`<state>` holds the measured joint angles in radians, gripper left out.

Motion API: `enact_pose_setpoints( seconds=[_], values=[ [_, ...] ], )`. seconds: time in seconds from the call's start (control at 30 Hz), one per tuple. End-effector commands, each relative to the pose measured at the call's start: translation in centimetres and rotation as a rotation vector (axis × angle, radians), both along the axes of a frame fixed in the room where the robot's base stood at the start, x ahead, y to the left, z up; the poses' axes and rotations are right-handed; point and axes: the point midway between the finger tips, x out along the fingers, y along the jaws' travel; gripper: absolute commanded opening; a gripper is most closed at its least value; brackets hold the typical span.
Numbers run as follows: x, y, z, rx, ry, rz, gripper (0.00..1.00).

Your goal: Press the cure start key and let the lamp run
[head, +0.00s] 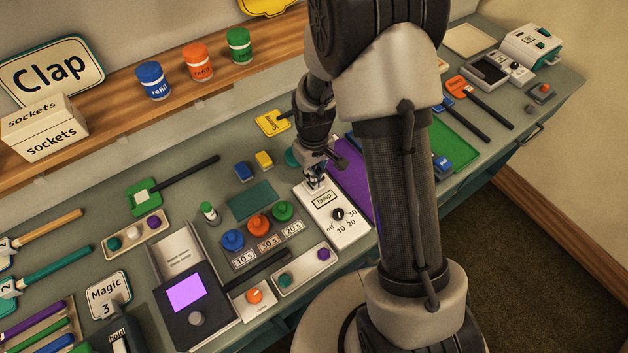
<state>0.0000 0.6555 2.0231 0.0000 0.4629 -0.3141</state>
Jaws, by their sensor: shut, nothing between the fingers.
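A white box labelled "lamp" (350,232) lies on the bench, with a black dial (338,214) marked off, 10, 20 and 30. I cannot read the dial's setting surely. My gripper (314,184) points down at the far end of this box, above its label. It is shut and empty. I cannot tell whether its tips touch the box. No key marked cure start is readable; the surface under the fingertips is hidden. A purple panel (346,165) lies just right of the gripper, partly behind my arm.
A dark device with a lit purple screen (186,293) and a plate with an orange button (255,295) are nearer. A shelf (120,120) runs behind.

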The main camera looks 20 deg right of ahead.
Motion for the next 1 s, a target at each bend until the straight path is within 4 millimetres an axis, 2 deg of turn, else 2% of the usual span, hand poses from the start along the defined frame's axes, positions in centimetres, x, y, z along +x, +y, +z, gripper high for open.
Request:
enact_pose_setpoints(
  seconds=[0.27, 1.0],
  values=[
    [0.0, 0.0, 0.4, 0.0, 0.0, 0.0, 0.0],
    [0.0, 0.0, 6.3, 0.0, -0.001, 0.0, 0.0]
  ],
)
